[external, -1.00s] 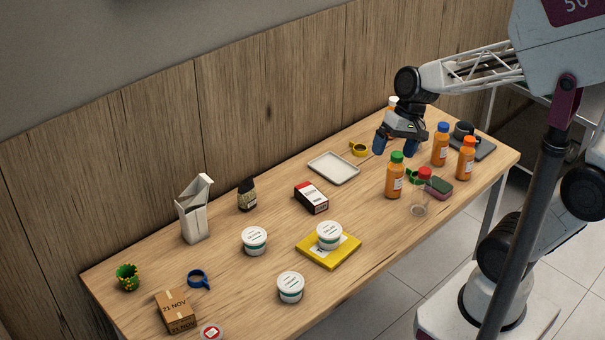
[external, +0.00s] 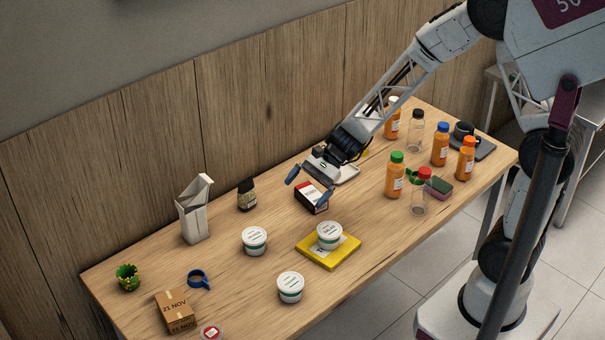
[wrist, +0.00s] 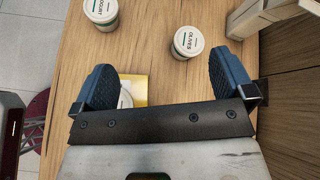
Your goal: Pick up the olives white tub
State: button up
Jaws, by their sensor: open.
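The olives white tub (wrist: 187,42) has a white lid that reads OLIVES in the wrist view. It stands upright on bare table, ahead of my gripper (wrist: 165,78) and between the lines of its two fingers. In the external view it appears to be the tub (external: 254,241) left of the yellow book. My gripper (external: 308,187) is open and empty above the dark red-and-white box, to the right of and behind the tub, clearly apart from it.
A similar yogurt tub (wrist: 101,10) stands nearer the front edge (external: 290,287). Another white tub (external: 329,235) sits on the yellow book (external: 315,258). A white carton (external: 193,215) and a dark bottle (external: 247,195) stand toward the wall. Several orange bottles stand at right.

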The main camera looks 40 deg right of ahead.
aim_at(254, 235)
jog(key=w+a+f+m+t, duration=0.1)
jog(key=w+a+f+m, duration=0.1)
jog(key=f, duration=0.2)
jog(key=w+a+f+m+t+y, duration=0.1)
jog(key=w+f+m, duration=0.1)
jog(key=f, duration=0.2)
jog(key=w+a+f+m+t, duration=0.1)
jog(key=w+a+f+m, duration=0.1)
jog(key=f+m, duration=0.1)
jog(key=shift+w+a+f, duration=0.25)
jog(key=shift+a+f, duration=0.05)
jog(key=shift+f, duration=0.35)
jog(key=shift+x, duration=1.25)
jog(key=shift+a, duration=0.1)
jog(key=shift+x, duration=2.5)
jog(key=shift+r, duration=0.15)
jog(key=c, duration=0.9)
jog(key=shift+c, duration=0.2)
jog(key=shift+r, duration=0.2)
